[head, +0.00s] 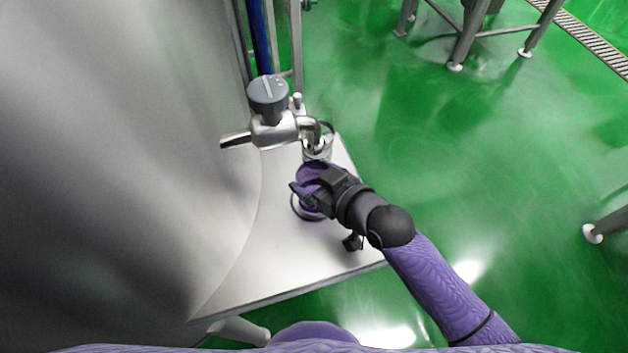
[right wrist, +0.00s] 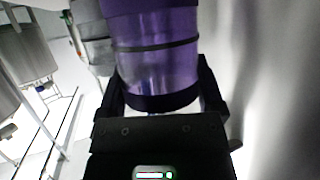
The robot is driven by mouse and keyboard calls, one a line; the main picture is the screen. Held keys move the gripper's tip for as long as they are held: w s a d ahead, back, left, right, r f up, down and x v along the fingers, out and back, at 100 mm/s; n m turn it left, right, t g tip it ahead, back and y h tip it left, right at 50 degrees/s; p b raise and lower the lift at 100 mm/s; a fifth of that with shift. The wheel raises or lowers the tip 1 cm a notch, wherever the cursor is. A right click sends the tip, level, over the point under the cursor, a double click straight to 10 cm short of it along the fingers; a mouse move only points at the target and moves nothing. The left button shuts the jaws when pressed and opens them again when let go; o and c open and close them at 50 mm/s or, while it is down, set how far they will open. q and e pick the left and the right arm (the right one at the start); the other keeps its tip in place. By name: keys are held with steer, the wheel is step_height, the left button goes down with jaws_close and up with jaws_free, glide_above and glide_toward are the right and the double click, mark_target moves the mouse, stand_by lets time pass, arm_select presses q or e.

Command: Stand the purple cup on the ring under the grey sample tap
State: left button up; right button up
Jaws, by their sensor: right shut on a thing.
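The purple cup (head: 309,174) is translucent and sits between the fingers of my right gripper (head: 312,187), which is shut on it. In the right wrist view the purple cup (right wrist: 158,60) fills the space between the two dark fingers (right wrist: 160,98). A thin dark ring (head: 294,209) shows on the metal shelf just below the cup and gripper, partly hidden by them. I cannot tell whether the cup's base touches it. The grey sample tap (head: 268,92) with its grey knob is above and left of the cup. My left gripper is not in view.
A clear, metal-rimmed cylinder (head: 318,147) stands beside the tap's right end, close behind the cup. The large steel tank (head: 130,150) borders the shelf (head: 275,262) on the left. The shelf's front is bare. Green floor (head: 480,150) lies open to the right.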

steer(key=shift+a, duration=0.1)
steer(key=shift+f, duration=0.1)
steer(key=o, duration=1)
steer(key=shift+c, duration=0.2)
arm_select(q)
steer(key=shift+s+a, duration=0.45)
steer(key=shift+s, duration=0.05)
arm_select(e)
steer(key=shift+s+r+p, duration=0.2)
steer(key=shift+r+p, duration=0.05)
steer(key=shift+p, duration=0.15)
arm_select(q)
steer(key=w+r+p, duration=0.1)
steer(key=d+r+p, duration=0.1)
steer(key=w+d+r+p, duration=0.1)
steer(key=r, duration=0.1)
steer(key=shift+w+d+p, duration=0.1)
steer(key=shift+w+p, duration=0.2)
steer(key=shift+p, duration=0.05)
arm_select(e)
steer(key=v, duration=1.1)
steer(key=shift+s+d, duration=0.25)
steer(key=shift+d, duration=0.1)
